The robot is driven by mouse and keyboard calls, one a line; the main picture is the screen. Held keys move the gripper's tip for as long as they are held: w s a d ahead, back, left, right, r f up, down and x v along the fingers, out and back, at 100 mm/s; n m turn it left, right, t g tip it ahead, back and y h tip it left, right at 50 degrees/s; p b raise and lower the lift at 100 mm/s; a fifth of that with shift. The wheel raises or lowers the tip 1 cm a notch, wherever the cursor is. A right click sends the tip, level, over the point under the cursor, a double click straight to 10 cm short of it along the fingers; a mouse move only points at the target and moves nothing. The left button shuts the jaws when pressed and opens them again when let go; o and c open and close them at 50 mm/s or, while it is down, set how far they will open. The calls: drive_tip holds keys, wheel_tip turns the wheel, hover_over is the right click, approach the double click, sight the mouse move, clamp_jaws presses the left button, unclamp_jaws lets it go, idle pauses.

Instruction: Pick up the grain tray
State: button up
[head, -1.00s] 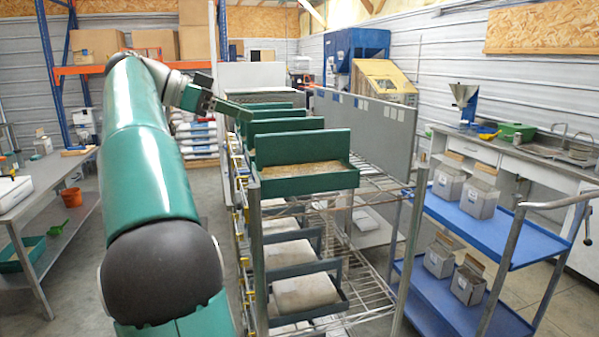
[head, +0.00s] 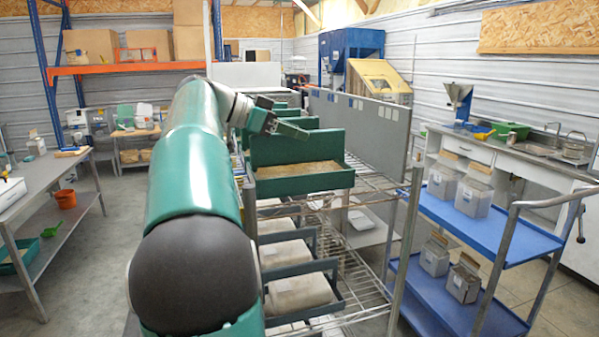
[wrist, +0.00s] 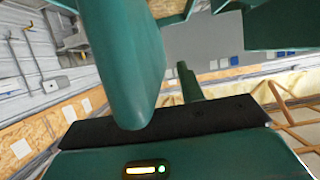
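A dark green grain tray (head: 300,184) with a tall back wall and brown grain in its bottom sits on top of the wire rack, nearest to me. Several similar green trays stand in a row behind it. My gripper (head: 297,130) hangs above and behind this tray's back wall, pointing right. In the wrist view two green fingers stand apart on a black bar, with background showing between them, so my gripper (wrist: 165,85) looks open and empty. I cannot tell whether it touches any tray. My arm hides the rack's left side.
The wire rack (head: 365,285) holds lower trays with pale bags. A grey panel (head: 362,125) stands along its right side. A blue cart (head: 495,225) with several clear containers is at right. A metal table (head: 45,190) is at left, with open floor between.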

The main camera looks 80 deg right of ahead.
drive_tip(key=shift+s+d+f, duration=0.1)
drive_tip(key=shift+c, duration=0.2)
clamp_jaws()
idle(1.2)
